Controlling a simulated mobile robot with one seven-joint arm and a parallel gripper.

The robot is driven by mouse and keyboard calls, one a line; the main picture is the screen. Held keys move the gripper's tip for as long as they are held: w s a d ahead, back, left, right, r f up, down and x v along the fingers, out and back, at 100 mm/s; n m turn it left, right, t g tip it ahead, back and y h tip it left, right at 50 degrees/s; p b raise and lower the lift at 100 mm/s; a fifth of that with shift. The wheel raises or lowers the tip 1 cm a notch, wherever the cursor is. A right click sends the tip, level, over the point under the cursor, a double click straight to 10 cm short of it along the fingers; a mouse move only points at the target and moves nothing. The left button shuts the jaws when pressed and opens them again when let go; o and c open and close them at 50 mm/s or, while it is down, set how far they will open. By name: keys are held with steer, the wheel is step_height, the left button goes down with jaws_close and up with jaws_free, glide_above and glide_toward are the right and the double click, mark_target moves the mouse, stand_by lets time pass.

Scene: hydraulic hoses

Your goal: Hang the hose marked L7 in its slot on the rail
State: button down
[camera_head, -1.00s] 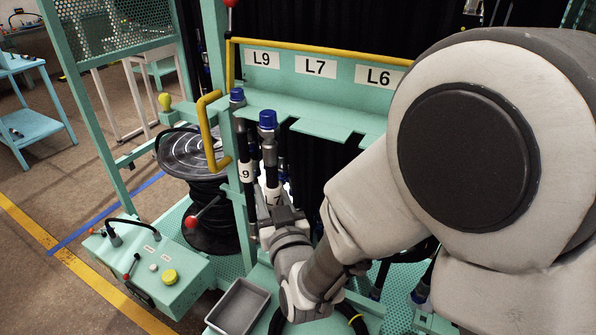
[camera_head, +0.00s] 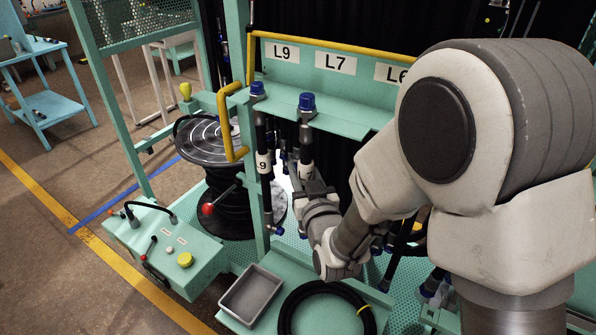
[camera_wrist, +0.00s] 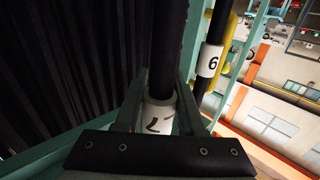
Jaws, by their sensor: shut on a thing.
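The hose marked L7 is upright, with a blue cap (camera_head: 307,103) on top and a white label (camera_head: 306,172) below. My gripper (camera_head: 312,188) is shut on it around the label height. In the wrist view, the L7 label (camera_wrist: 158,118) sits between the two fingers. The green rail (camera_head: 350,115) carries the plates L9, L7 (camera_head: 335,62) and L6. The blue cap overlaps the rail's front edge, left of and below the L7 plate. I cannot tell whether the hose is inside a slot. My arm hides the rail's right part.
The L9 hose (camera_head: 263,160) hangs close on the left, beside a green post and yellow handle (camera_head: 232,125). Its label (camera_wrist: 210,60) shows in the wrist view. Below are a grey tray (camera_head: 250,293), a black hose loop (camera_head: 290,310) and a green control box (camera_head: 165,248).

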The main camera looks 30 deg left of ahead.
steer(key=shift+w+f+b, duration=0.2)
steer(key=shift+w+b, duration=0.2)
steer(key=shift+w, duration=0.3)
stand_by(0.4)
steer(key=c, duration=0.6)
jaws_free()
steer(key=shift+c, duration=0.2)
steer(key=shift+o, duration=1)
steer(key=shift+f, duration=0.1)
steer(key=shift+s+d, duration=0.1)
steer(key=shift+d, duration=0.05)
